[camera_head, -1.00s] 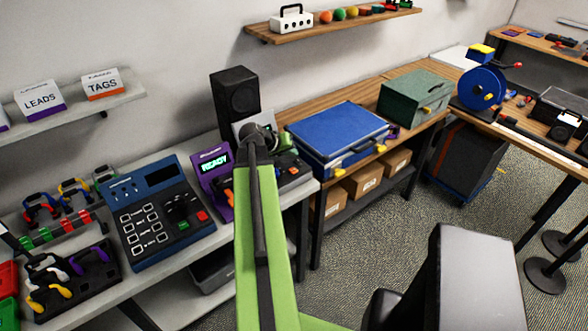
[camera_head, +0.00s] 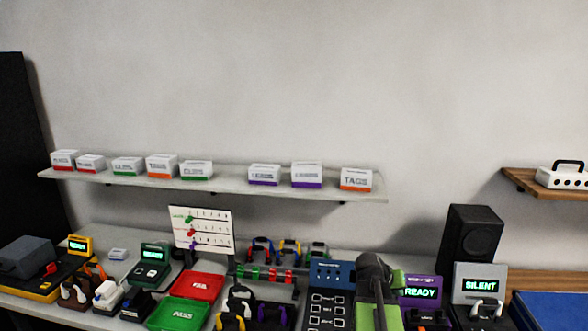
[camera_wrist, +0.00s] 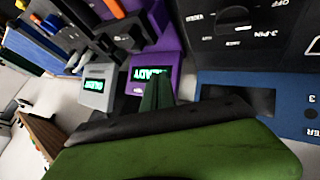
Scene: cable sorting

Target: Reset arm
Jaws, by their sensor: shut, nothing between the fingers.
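My green arm (camera_head: 378,312) rises from the bottom edge of the head view, right of centre, with its dark end at the top. It stands in front of the bench, between the blue-topped tester and the purple READY unit in the picture. My gripper (camera_wrist: 158,84) shows in the wrist view as narrow green fingers held together, shut and empty. Beyond them in that view are the purple READY unit (camera_wrist: 172,58) and the grey SILENT unit (camera_wrist: 96,98). The blue tester panel (camera_wrist: 214,88) lies to their right. I see no contact with any of them.
A red tray (camera_head: 197,285) and a green tray (camera_head: 180,314) sit on the bench left of the tester (camera_head: 332,271). A black speaker (camera_head: 468,235) stands at the right. A shelf (camera_head: 230,182) with several labelled boxes runs above. The wall above is clear.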

